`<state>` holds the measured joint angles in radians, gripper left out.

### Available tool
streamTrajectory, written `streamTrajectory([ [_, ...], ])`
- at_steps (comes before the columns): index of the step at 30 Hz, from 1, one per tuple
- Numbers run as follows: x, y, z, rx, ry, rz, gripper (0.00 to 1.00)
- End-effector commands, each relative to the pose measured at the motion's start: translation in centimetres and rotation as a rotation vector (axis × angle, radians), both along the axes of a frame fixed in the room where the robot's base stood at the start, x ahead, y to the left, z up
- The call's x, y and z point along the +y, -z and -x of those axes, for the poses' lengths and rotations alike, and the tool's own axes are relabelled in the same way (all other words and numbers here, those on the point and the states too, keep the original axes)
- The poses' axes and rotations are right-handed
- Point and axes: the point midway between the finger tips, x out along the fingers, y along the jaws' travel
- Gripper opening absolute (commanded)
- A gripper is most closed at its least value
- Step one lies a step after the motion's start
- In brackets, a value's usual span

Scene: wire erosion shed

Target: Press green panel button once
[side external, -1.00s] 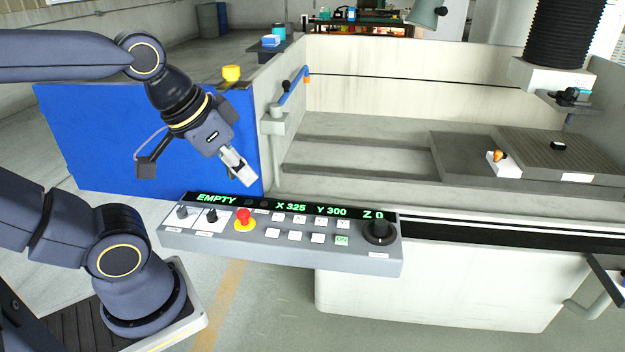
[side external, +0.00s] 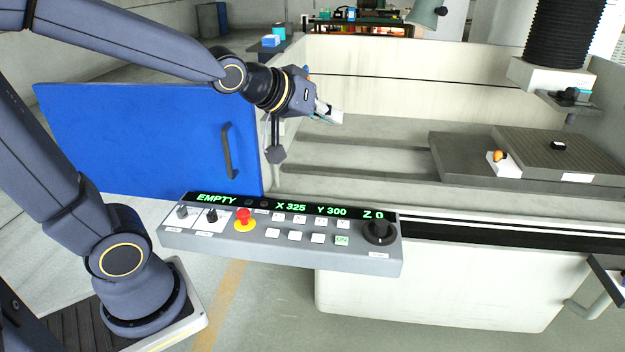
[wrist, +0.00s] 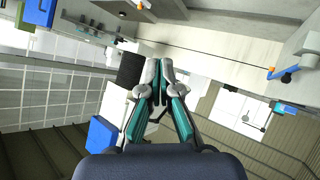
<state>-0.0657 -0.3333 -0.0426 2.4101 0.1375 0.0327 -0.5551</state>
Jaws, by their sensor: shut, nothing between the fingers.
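The control panel (side external: 210,243) is a grey console in front of the machine tank. Its green button (side external: 342,240), marked ON, is in the lower row near the right end, left of the black knob. My gripper (side external: 335,116) is shut and empty. In the side view it is up over the tank's left part, well above the panel and apart from the button, pointing right and slightly down. In the wrist view the closed fingers (wrist: 160,68) show at the centre; the panel and its green button are not in that view.
A red stop button (side external: 243,216) and a black knob (side external: 380,230) stand up from the panel. The blue door (side external: 130,140) is at left. The worktable (side external: 465,160) with a small orange-topped part (side external: 499,156) is at right. The tank's middle is clear.

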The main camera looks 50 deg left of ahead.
Motion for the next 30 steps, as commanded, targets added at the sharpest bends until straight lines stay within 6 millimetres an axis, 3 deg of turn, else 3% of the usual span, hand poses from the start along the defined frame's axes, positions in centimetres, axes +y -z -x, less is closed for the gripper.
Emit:
streamTrajectory([
  [3,0.3,3.1,-4.1,-0.020,-0.027,0.079,0.00],
  [5,0.5,5.0,-5.7,-0.025,-0.036,0.119,0.00],
  [9,1.0,10.6,-8.5,-0.001,-0.059,0.212,0.00],
  [13,1.7,16.5,-9.3,0.063,-0.081,0.266,0.00],
  [18,2.4,22.1,-8.3,0.169,-0.109,0.291,0.00],
  [24,2.9,25.0,-7.4,0.229,-0.133,0.305,0.00],
  [30,3.1,25.1,-7.2,0.232,-0.140,0.306,0.00],
])
